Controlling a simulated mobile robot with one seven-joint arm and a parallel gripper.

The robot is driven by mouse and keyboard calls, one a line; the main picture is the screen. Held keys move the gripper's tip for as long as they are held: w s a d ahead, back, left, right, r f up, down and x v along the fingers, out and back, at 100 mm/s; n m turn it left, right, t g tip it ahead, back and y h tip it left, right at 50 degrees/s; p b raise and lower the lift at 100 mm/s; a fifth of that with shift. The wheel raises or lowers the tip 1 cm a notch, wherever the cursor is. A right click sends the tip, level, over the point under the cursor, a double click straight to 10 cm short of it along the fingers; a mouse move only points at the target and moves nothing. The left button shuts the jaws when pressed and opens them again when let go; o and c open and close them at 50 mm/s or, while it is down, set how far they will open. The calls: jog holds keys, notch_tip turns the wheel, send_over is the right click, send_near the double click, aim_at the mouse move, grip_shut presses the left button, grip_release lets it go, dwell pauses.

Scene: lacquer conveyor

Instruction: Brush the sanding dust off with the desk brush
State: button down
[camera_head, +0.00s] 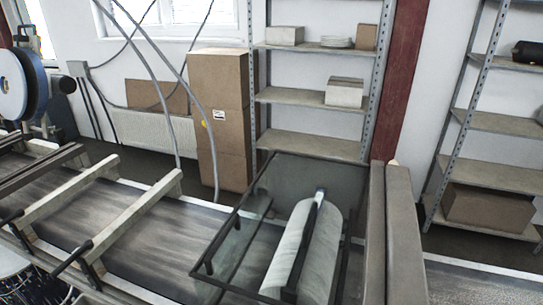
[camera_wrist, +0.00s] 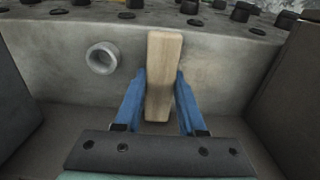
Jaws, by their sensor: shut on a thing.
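In the wrist view, my gripper (camera_wrist: 160,98) has two blue fingers, one on each side of a pale wooden piece (camera_wrist: 163,60). It is shut on this piece, which stands upright in the picture and looks like the desk brush's handle. No bristles show there. In the head view, my gripper and the brush are out of sight. The dark conveyor bed (camera_head: 145,235) has pale, dusty-looking streaks; I cannot tell whether these are the sanding dust.
Pale crossbars (camera_head: 135,213) span the conveyor. A dark-framed unit with a pale roller (camera_head: 290,248) stands at its right. In the wrist view, a grey metal wall (camera_wrist: 225,65) with a round ring (camera_wrist: 101,58) is close behind the wood. Shelves and cardboard boxes (camera_head: 221,110) stand behind.

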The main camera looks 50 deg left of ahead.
jog(key=shift+f, duration=0.15)
